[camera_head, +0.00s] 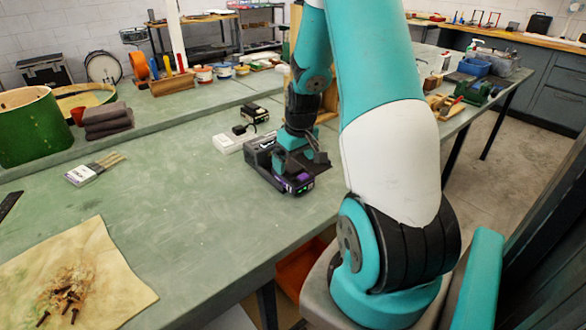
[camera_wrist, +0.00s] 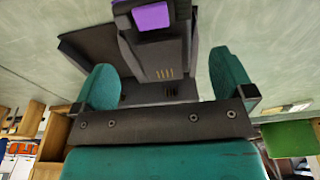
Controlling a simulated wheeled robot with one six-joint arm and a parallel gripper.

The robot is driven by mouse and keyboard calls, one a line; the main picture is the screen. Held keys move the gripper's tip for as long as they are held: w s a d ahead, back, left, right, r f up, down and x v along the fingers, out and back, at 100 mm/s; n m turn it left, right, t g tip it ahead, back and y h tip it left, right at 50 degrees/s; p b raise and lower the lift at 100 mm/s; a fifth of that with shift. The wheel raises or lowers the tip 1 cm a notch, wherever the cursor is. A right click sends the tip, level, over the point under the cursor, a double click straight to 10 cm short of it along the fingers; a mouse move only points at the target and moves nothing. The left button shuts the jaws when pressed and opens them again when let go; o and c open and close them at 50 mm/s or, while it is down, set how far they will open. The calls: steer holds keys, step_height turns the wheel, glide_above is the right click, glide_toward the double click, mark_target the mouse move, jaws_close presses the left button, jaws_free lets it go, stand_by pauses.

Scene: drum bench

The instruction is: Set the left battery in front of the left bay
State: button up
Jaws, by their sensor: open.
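A black battery with a purple end (camera_head: 299,185) is at the front right of a dark charger block (camera_head: 262,150) on the green bench. My gripper (camera_head: 302,160) is low over it and hides part of both. In the wrist view the battery (camera_wrist: 157,58) shows its purple label and a row of gold contacts. It lies between the two teal fingers of my gripper (camera_wrist: 166,86), which are open, with a gap visible beside the right finger. The dark block (camera_wrist: 88,48) shows behind and left of it. I cannot tell how the battery sits against the bays.
A white power strip (camera_head: 230,140) and a small black and pale block (camera_head: 255,113) stand behind the charger. The bench's middle left is clear.

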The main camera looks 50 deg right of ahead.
mark_target(298, 171)
step_height(298, 171, up, 8)
steer(key=s, duration=0.1)
steer(key=w+a+r+n+y, duration=0.1)
steer(key=a+r+n, duration=0.15)
steer(key=a, duration=0.75)
steer(key=a+r+n+y, duration=0.1)
steer(key=a+r+n, duration=0.15)
steer(key=a, duration=0.65)
steer(key=s+a+r+n+g+y, duration=0.1)
steer(key=s+a+r+n, duration=0.1)
steer(key=s+a, duration=0.5)
steer(key=s+a+r+n+y, duration=0.1)
steer(key=s+a+r+n, duration=0.1)
steer(key=s+a, duration=0.5)
steer(key=a, duration=0.5)
steer(key=shift+s+a+r+n+g+y, duration=0.25)
steer(key=shift+s+r+n+g+y, duration=0.05)
steer(key=shift+s+n+g, duration=0.1)
